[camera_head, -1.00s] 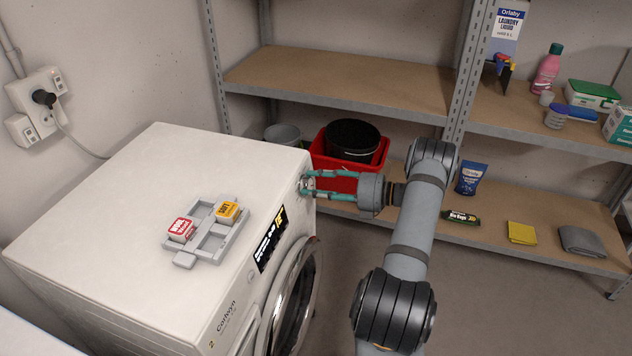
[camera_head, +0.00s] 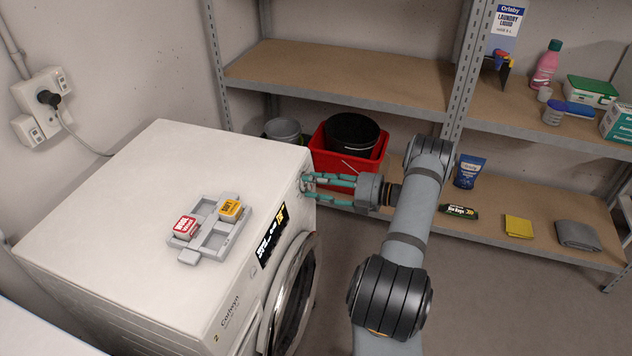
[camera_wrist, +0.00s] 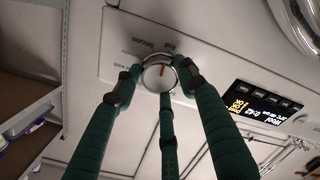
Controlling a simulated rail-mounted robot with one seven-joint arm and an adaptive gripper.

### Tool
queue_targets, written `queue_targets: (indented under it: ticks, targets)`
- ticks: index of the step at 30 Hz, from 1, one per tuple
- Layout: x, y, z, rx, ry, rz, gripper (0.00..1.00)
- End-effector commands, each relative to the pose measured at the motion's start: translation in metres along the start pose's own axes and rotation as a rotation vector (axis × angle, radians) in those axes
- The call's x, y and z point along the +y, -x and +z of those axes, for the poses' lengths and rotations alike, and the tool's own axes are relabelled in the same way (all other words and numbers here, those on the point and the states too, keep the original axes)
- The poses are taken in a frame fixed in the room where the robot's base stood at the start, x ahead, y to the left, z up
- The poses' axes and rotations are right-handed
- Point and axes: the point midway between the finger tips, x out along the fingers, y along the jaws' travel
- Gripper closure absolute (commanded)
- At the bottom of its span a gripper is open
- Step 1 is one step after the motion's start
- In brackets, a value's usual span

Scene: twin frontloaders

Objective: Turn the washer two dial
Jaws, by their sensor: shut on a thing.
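The washer two dial (camera_wrist: 158,77) is a round silver knob with a red mark on the front panel of the white washer (camera_head: 150,190). In the wrist view the green fingers of my gripper (camera_wrist: 156,82) close around the dial, one on each side and one below it. In the head view my gripper (camera_head: 312,184) reaches the upper right corner of the washer's front from the right; the dial is mostly hidden there by the fingers. The lit display (camera_wrist: 254,106) shows "Wool" in the wrist view, and it also shows in the head view (camera_head: 268,240).
A grey tray (camera_head: 212,246) with a red-and-white block (camera_head: 186,227) and a yellow block (camera_head: 230,209) sits on the washer top. The round door (camera_head: 290,295) is below the panel. A red bin (camera_head: 325,155) and shelves (camera_head: 340,75) stand behind my gripper.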

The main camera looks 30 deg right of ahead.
Motion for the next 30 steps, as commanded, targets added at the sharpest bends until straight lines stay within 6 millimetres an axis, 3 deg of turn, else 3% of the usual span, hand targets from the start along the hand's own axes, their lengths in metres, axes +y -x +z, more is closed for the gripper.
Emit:
queue_targets:
  ticks: [9, 23, 24, 30]
  targets:
    - [0.0031, 0.0008, 0.0016, -0.011, -0.097, 0.01, 0.86]
    - [0.0025, 0.001, 0.0019, -0.013, -0.113, 0.01, 0.86]
    - [0.0025, 0.0011, 0.002, -0.013, -0.112, 0.01, 0.59]
    - [0.0014, 0.0009, 0.0013, -0.011, -0.111, 0.007, 0.47]
